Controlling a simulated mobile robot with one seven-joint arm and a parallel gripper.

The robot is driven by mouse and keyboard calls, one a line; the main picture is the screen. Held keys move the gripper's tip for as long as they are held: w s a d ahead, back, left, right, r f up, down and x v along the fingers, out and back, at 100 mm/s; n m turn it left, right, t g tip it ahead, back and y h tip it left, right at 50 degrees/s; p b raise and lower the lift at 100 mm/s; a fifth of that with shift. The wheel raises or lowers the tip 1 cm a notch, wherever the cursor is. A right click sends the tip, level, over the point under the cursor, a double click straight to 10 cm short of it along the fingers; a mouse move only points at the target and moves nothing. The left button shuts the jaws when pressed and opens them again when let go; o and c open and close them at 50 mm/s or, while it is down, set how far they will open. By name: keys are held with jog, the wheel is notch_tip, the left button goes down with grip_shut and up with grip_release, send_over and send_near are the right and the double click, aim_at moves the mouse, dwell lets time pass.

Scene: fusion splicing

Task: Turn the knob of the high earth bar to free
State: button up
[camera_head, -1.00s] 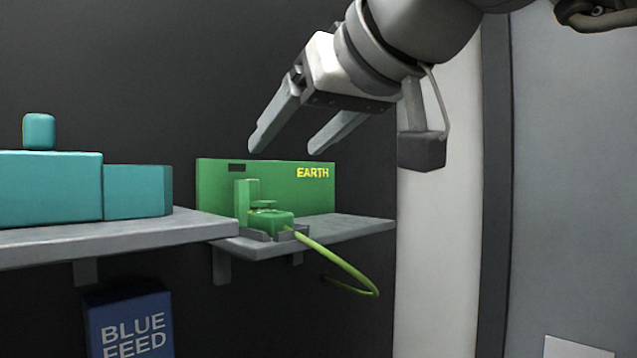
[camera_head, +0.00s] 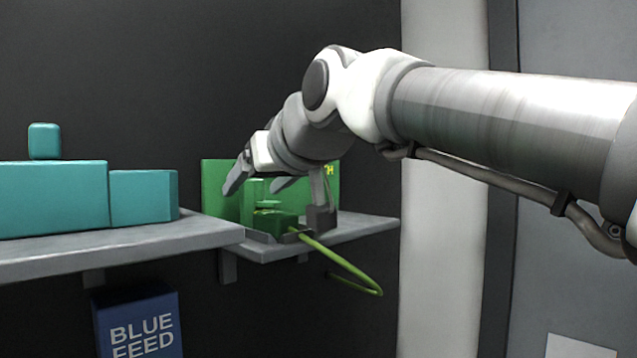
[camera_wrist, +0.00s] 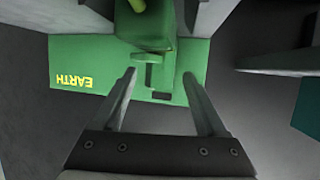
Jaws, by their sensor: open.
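The green earth bar stands on a grey shelf, with a green back panel (camera_head: 220,185) whose EARTH label is mostly hidden behind my arm in the head view. A green block (camera_head: 270,220) with a flat knob (camera_head: 268,205) on top sits in front of the panel. My gripper (camera_head: 258,187) is open and empty, close to the block, one finger on each side of it as seen. In the wrist view, the fingers of my gripper (camera_wrist: 160,75) reach toward the panel (camera_wrist: 90,65), with the green block (camera_wrist: 150,30) and a small bar-like knob (camera_wrist: 153,57) between and beyond the tips. I cannot tell whether anything touches.
A yellow-green cable (camera_head: 345,265) loops out from the block past the shelf (camera_head: 365,228). Teal boxes (camera_head: 50,195) stand on a nearer shelf (camera_head: 120,240) at the left. A blue box (camera_head: 140,325) labelled BLUE FEED is below.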

grip_shut()
jog(key=shift+d+n+g+y, duration=0.1)
jog(key=shift+n+g+y, duration=0.2)
jog(key=shift+n+y, duration=0.15)
jog(key=n+g+y, duration=0.2)
jog(key=w+n+g+y, duration=0.1)
jog(key=n+g, duration=0.1)
jog(key=shift+d, duration=0.25)
jog(key=n+g+p, duration=0.1)
jog(key=n+g+y+p, duration=0.1)
jog(key=n+g, duration=0.1)
jog(key=shift+w+d+r, duration=0.1)
jog(key=shift+w, duration=0.1)
jog(key=shift+n+g+y+p, duration=0.25)
jog(key=shift+n+g+p, duration=0.2)
jog(key=shift+g+p, duration=0.05)
jog(key=shift+g, duration=0.3)
